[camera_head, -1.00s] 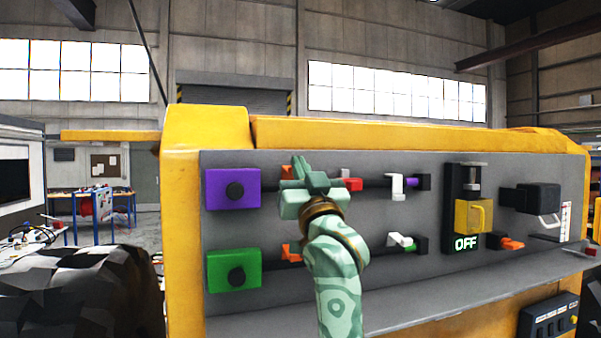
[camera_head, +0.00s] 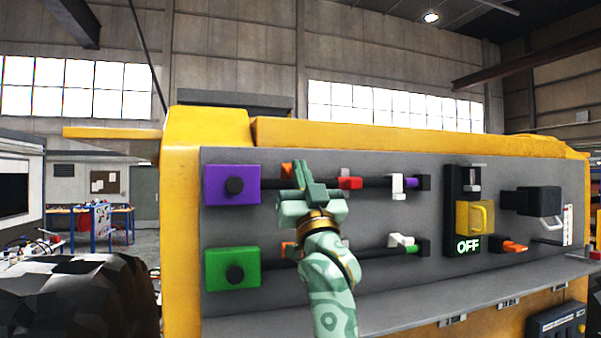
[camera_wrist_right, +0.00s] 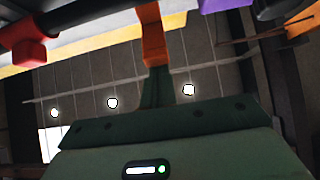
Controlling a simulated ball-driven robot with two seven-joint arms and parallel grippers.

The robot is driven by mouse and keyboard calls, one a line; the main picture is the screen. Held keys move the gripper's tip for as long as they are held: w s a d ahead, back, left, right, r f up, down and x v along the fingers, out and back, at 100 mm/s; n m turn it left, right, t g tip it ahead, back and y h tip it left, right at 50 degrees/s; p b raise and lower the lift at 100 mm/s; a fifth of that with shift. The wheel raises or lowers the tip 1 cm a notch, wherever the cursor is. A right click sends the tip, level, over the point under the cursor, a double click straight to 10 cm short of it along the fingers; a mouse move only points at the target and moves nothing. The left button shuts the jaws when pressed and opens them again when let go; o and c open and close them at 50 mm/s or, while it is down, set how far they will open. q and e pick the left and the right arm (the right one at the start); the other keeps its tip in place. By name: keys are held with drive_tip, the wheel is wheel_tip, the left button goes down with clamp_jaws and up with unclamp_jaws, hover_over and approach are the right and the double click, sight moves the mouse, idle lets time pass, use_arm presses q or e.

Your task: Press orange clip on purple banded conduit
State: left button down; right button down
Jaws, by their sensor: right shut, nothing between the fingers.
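The purple banded conduit (camera_head: 372,182) is a dark rod running right from a purple box (camera_head: 232,185) on the grey panel, with a purple band (camera_head: 411,183) near its right end. An orange clip (camera_head: 286,169) shows at the conduit's left part, partly hidden behind my right gripper (camera_head: 301,172). In the wrist view the orange clip (camera_wrist_right: 152,38) stands right at the tips of the right gripper (camera_wrist_right: 156,80); the fingers are together and empty. They appear to touch the clip, but I cannot tell how firmly. My left gripper is out of view.
A red clip (camera_head: 349,182) and a white clip (camera_head: 397,187) sit farther right along the upper conduit. Below is a conduit from a green box (camera_head: 232,268), with another orange clip (camera_head: 288,248) beside my wrist. A yellow switch cover (camera_head: 474,217) and a dark block (camera_head: 538,200) stand out at right.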

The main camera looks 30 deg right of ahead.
drive_tip(key=shift+y, duration=0.3)
drive_tip(key=shift+w+d+f+b, duration=0.1)
drive_tip(key=shift+w+f+b, duration=0.25)
drive_tip(key=shift+f, duration=0.55)
drive_tip(key=shift+w+d+f+b, duration=0.1)
drive_tip(key=shift+w+f+b, duration=0.2)
drive_tip(key=shift+f, duration=0.65)
drive_tip(key=shift+w+d+f+b, duration=0.15)
drive_tip(key=shift+w+f, duration=0.25)
drive_tip(key=shift+f, duration=0.5)
drive_tip(key=shift+a, duration=0.1)
